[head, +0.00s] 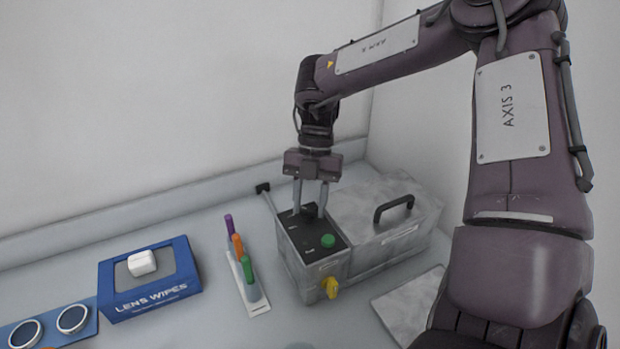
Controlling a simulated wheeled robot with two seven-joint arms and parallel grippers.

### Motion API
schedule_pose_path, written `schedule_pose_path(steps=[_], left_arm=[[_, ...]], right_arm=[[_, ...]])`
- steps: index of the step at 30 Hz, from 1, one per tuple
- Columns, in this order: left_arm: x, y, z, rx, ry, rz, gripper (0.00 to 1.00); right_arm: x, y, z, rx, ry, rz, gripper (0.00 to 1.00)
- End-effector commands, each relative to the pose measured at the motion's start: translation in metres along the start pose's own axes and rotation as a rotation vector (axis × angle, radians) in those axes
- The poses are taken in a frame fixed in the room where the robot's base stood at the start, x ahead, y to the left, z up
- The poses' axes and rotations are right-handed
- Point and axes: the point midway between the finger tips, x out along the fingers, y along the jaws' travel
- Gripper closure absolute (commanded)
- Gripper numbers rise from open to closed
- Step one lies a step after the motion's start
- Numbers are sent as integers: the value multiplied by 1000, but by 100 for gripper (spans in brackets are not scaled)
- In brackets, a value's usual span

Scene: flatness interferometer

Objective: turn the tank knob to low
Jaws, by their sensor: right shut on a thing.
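The tank (390,232) is a grey metal box with a black handle on its lid, at the middle right of the head view. Its control box on the left end has a black top panel (327,254) with a green button (327,240). The black tank knob (309,209) sits toward the back of this panel. My right gripper (310,211) points down over the panel, its fingers shut on the knob and hiding part of it. The knob's setting and the panel labels are too small to read. My left gripper is not in view.
A yellow tap (330,288) sticks out of the control box's front. A white rack (243,288) with purple, orange and green pens stands to the left. A blue lens wipes box (150,307) and a blue holder with round lenses (55,324) lie further left. A grey plate (408,300) lies in front.

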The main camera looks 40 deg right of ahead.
Motion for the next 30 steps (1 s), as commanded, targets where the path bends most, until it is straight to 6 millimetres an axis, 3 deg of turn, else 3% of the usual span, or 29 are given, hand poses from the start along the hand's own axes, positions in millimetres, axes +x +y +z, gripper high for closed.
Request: schedule_pose_path(steps=[13,14,18,30], left_arm=[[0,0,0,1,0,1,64],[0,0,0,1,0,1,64],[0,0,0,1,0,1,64],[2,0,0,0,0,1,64]], right_arm=[[-1,1,0,-12,-2,-2,86],[-1,1,0,-12,-2,-2,62],[-1,1,0,-11,-2,-2,44],[-8,1,1,-11,-4,-4,42]])
